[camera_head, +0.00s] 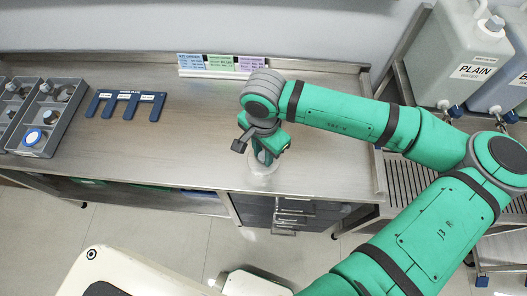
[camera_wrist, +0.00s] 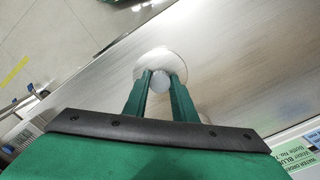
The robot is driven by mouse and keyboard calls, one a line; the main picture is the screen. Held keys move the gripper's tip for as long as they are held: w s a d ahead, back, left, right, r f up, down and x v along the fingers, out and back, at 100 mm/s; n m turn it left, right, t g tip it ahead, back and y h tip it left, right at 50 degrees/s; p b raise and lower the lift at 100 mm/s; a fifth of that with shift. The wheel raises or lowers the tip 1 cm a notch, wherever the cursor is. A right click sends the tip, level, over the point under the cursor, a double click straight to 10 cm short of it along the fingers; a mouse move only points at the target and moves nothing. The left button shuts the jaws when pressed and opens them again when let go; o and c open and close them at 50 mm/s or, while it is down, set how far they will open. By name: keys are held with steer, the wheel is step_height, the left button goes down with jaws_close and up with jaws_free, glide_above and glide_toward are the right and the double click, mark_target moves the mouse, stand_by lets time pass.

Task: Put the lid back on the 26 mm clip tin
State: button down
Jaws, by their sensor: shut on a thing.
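My gripper (camera_head: 264,156) points down over the steel bench near its front edge. In the wrist view its two green fingers (camera_wrist: 160,82) are shut on a small grey round knob (camera_wrist: 160,79). A pale round disc (camera_wrist: 151,62) shows around and beyond the knob; it also shows below the fingers in the head view (camera_head: 262,168). It looks like a lid with its knob. I cannot tell whether it rests on the bench or on a tin, as my fingers hide part of it. No tin is readable as the 26 mm clip tin.
Grey divided trays (camera_head: 60,105) with small round things, one blue and white (camera_head: 33,136), stand at the left. A dark blue slotted plate (camera_head: 125,103) lies beside them. Coloured label cards (camera_head: 220,63) stand at the back. The bench middle (camera_head: 190,135) is clear. Large jugs (camera_head: 470,60) stand right.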

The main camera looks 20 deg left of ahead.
steer(key=c, duration=0.9)
jaws_free()
steer(key=shift+w, duration=0.1)
steer(key=shift+d+r, duration=0.1)
steer(key=shift+r, duration=3.35)
